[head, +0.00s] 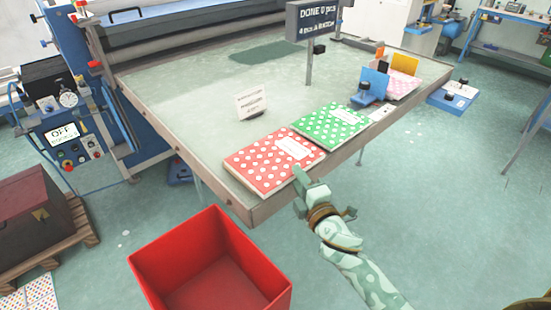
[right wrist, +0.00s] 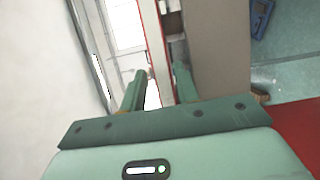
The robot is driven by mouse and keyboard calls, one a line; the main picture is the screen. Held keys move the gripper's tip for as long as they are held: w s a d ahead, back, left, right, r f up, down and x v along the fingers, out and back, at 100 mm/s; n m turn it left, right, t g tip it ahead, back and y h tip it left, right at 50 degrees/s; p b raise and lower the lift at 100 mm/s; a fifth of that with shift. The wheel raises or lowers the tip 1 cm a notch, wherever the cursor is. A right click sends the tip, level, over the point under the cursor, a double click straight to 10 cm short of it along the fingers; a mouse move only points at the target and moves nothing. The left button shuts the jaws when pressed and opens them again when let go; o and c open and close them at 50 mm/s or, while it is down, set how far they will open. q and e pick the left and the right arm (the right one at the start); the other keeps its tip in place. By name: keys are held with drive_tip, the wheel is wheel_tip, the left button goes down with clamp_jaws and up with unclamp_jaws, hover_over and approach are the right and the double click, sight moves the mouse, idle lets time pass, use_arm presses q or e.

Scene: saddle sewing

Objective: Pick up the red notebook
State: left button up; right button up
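The red notebook (head: 262,168) with white dots and a pale label lies flat at the table's front edge in the head view. My right gripper (head: 303,180) is at the notebook's near right corner, by the table edge. Its two fingers (right wrist: 160,90) stand apart in the right wrist view, with a gap around the strip; I cannot tell whether either touches it. My left gripper is out of view.
A green dotted notebook (head: 331,125) lies just behind the red one. A small white sign (head: 251,103) stands on the table (head: 205,90). An open red bin (head: 215,255) is on the floor in front. A display post (head: 309,65) rises from the table.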

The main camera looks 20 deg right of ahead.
sight(291, 165)
drive_tip(key=w, duration=0.5)
drive_tip(key=shift+w+f+b, duration=0.1)
drive_tip(key=shift+f+b, duration=0.15)
drive_tip(key=shift+b, duration=0.1)
drive_tip(key=shift+r, duration=0.1)
clamp_jaws()
